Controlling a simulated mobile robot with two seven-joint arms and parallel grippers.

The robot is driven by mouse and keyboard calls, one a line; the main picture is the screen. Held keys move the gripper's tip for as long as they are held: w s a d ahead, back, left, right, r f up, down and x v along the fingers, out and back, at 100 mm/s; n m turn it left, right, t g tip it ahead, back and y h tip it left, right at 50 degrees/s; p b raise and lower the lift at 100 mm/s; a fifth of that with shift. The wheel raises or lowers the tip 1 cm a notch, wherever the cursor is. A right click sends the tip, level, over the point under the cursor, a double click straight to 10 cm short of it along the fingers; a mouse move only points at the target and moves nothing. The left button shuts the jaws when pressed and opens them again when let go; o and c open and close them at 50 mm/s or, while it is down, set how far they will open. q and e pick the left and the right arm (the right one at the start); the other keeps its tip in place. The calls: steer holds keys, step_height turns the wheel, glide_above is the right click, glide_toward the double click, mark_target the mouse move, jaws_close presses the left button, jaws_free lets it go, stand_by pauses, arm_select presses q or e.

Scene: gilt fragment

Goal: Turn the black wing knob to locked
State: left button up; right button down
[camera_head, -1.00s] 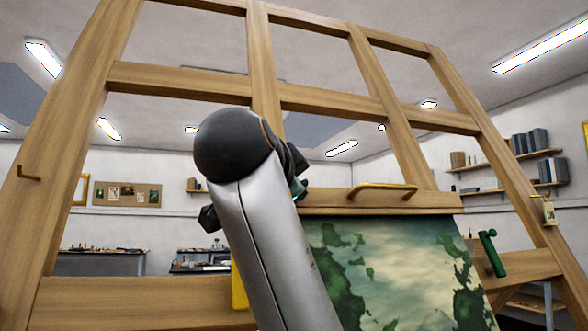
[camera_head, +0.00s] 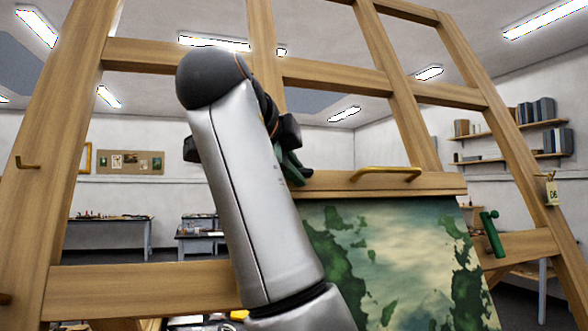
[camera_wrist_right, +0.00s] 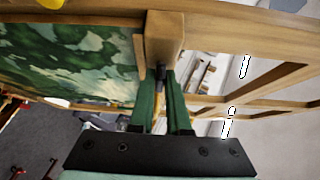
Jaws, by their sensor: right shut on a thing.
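A small black piece, which looks like the black wing knob (camera_wrist_right: 160,71), shows between the fingertips of my right gripper in the right wrist view. My right gripper (camera_wrist_right: 161,77) has two green fingers, shut on it at the wooden easel post. A brass-coloured stem shows between the fingers. In the head view my right gripper (camera_head: 298,172) is at the wooden bar above the painting, mostly behind my silver forearm, and the knob cannot be made out there. The knob's angle and any locked mark cannot be read. My left gripper is not in view.
The large wooden easel (camera_head: 160,57) fills the head view and holds a green landscape painting (camera_head: 400,265). A brass handle (camera_head: 388,174) is on the bar right of my gripper. A green crank (camera_head: 492,234) and a tag (camera_head: 551,192) are further right. Workbenches stand behind.

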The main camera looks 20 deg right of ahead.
stand_by(0.3)
steer(key=c, duration=0.9)
jaws_free()
steer(key=shift+d, duration=0.1)
